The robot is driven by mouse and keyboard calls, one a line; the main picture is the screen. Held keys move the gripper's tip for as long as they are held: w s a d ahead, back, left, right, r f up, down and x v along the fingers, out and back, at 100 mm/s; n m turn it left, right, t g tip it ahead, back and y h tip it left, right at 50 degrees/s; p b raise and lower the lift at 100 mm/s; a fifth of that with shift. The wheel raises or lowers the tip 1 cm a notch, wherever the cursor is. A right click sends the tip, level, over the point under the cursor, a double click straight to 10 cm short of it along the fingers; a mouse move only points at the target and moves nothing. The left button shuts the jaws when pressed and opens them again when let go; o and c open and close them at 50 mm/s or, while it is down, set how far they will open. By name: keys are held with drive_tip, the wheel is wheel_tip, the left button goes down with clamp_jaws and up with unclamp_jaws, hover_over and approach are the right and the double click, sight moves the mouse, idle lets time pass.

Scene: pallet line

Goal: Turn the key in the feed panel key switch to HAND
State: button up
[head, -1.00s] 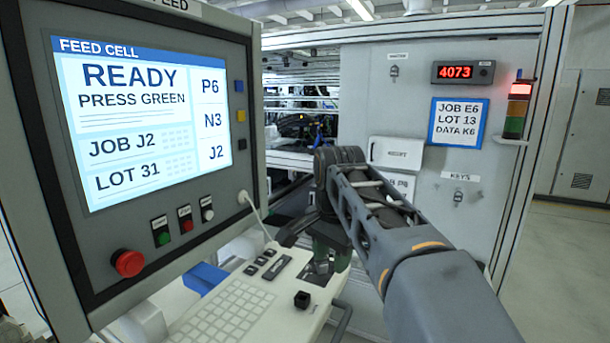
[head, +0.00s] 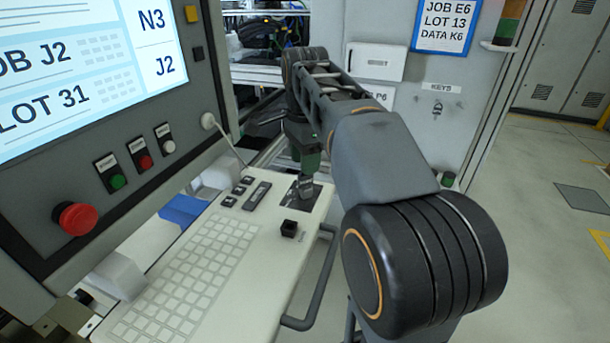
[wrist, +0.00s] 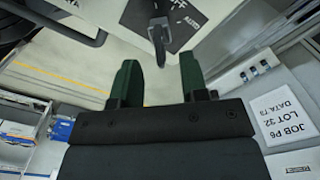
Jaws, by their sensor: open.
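The feed panel key switch is a dark plate (head: 290,194) at the far right of the white keyboard shelf. It also shows at the top of the wrist view (wrist: 176,22), with white lettering that reads partly as OFF and AUTO; I cannot make out HAND. A grey key (wrist: 158,42) stands up from the plate; in the head view (head: 306,188) it is small, just under the fingers. My gripper (wrist: 159,75) has its two green fingers apart, with the key ahead of the gap between them. In the head view my gripper (head: 310,158) is directly above the key.
A black square knob (head: 289,228) stands on the shelf in front of the switch. Black buttons (head: 240,190) and the keyboard (head: 190,275) lie to its left. A grey rail (head: 318,285) runs along the shelf's right side. A red stop button (head: 76,217) projects from the screen panel.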

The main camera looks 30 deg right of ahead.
sight(306, 181)
drive_tip(key=shift+f, duration=2.15)
drive_tip(key=shift+c, duration=0.4)
clamp_jaws()
